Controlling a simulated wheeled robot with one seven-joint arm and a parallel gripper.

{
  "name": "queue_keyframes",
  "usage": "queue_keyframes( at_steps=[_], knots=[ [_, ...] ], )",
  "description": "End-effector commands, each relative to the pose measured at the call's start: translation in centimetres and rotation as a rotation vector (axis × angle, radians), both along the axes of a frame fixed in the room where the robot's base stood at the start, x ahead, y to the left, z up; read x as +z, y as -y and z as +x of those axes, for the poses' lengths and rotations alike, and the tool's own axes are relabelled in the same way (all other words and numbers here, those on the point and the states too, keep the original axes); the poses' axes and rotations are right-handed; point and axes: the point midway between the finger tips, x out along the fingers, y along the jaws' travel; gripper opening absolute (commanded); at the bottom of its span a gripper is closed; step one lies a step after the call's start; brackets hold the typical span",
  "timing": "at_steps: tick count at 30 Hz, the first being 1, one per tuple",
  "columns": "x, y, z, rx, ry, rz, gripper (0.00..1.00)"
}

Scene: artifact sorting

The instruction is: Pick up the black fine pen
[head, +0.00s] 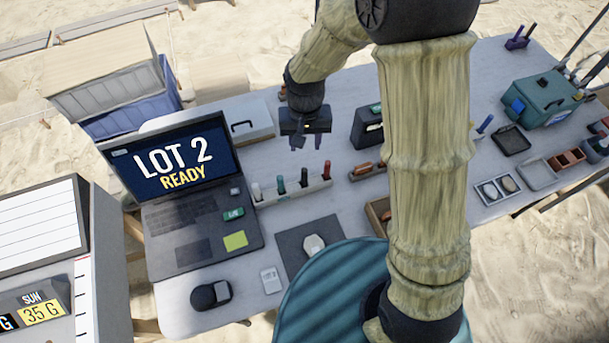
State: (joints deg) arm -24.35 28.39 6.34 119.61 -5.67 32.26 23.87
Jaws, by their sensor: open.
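A pale pen holder (292,192) stands on the table right of the laptop, with several upright pens or markers in a row. From left to right I see a whitish one (256,191), a dark greenish one (281,185), another dark one (304,177) and a red one (326,168). I cannot tell at this size which dark one is the black fine pen. My gripper (318,144) hangs above and behind the holder, pointing down, its fingers apart and empty. It is not touching any pen.
The laptop (190,215) stands left of the holder. A dark mat (290,240) with a pale stone lies in front. A grey box (250,128) is behind, and a dark case (366,130) stands right of my gripper. My arm hides part of the table's middle.

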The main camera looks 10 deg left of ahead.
Motion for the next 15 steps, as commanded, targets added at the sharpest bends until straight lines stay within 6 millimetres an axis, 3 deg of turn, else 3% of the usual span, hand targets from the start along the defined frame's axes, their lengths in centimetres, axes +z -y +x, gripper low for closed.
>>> queue_keyframes(
  at_steps=[15],
  knots=[
    [-8.2, 0.0, -0.1, 0.001, -0.005, -0.003, 0.42]
  ],
)
